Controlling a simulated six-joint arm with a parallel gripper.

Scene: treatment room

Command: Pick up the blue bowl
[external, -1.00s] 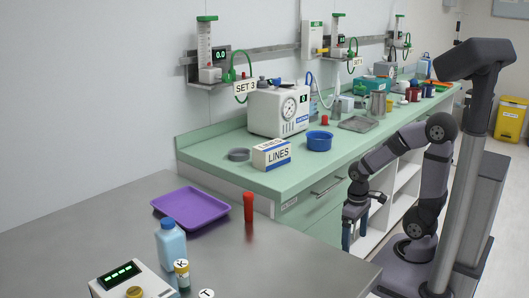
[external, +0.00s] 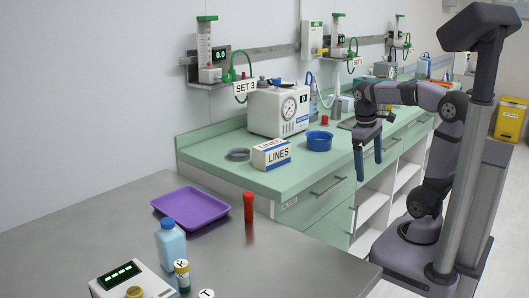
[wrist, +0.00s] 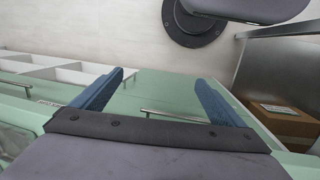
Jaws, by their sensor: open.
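The blue bowl (external: 319,140) sits upright on the green counter, right of the white LINES box. My gripper (external: 369,165) hangs in front of the counter's front edge, to the right of the bowl and apart from it. Its two blue fingers point down and are spread, with nothing between them. In the wrist view my gripper (wrist: 150,95) shows its open fingers over the green drawer fronts and the floor. The bowl is not in the wrist view.
The LINES box (external: 271,154), a grey ring-shaped item (external: 238,154) and a white device with a gauge (external: 279,110) stand near the bowl on the green counter (external: 300,178). A purple tray (external: 190,208) and a red tube (external: 249,206) are on the metal table.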

